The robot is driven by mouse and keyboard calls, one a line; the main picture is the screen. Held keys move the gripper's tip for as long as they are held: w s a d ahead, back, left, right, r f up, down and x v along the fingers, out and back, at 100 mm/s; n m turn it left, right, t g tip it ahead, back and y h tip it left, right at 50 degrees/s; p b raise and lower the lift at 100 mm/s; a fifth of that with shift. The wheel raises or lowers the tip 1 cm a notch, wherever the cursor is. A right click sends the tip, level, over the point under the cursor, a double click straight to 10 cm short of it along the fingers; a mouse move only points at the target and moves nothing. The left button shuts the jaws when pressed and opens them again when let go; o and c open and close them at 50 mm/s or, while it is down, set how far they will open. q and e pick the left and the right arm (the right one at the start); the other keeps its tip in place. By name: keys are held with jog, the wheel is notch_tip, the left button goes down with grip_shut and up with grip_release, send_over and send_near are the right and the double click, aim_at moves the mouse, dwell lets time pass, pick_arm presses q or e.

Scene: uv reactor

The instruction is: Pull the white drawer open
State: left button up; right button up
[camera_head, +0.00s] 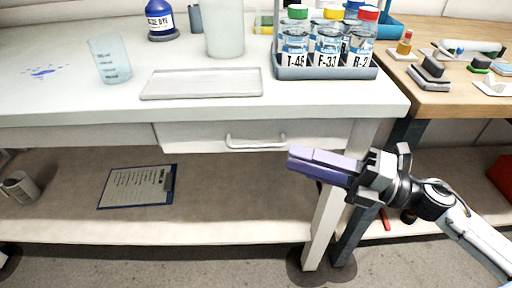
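The white drawer (190,136) sits under the white bench top, its front flush with the bench frame; it looks closed. Its pale bar handle (255,145) runs level across the front. My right gripper (301,158), with purple fingers, reaches in from the right and points left. Its fingertips show just right of and slightly below the handle's right end, apart from it in the picture; the depth between them is unclear. The fingers overlap in this view, so their gap cannot be judged. No object shows in them. My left gripper is not in view.
On the bench (60,105) stand a grey tray (200,84), beakers, a blue dye bottle (160,18) and a rack (325,72) of labelled bottles. A clipboard (138,187) lies on the lower shelf. A bench leg (328,215) stands below my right gripper. A wooden table adjoins at right.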

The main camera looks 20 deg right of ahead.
aim_at(256, 145)
jog(key=x, duration=0.9)
jog(key=shift+w+a+p, duration=0.2)
jog(key=shift+w+p, duration=0.05)
jog(key=shift+p, duration=0.05)
grip_shut()
dwell(1.1)
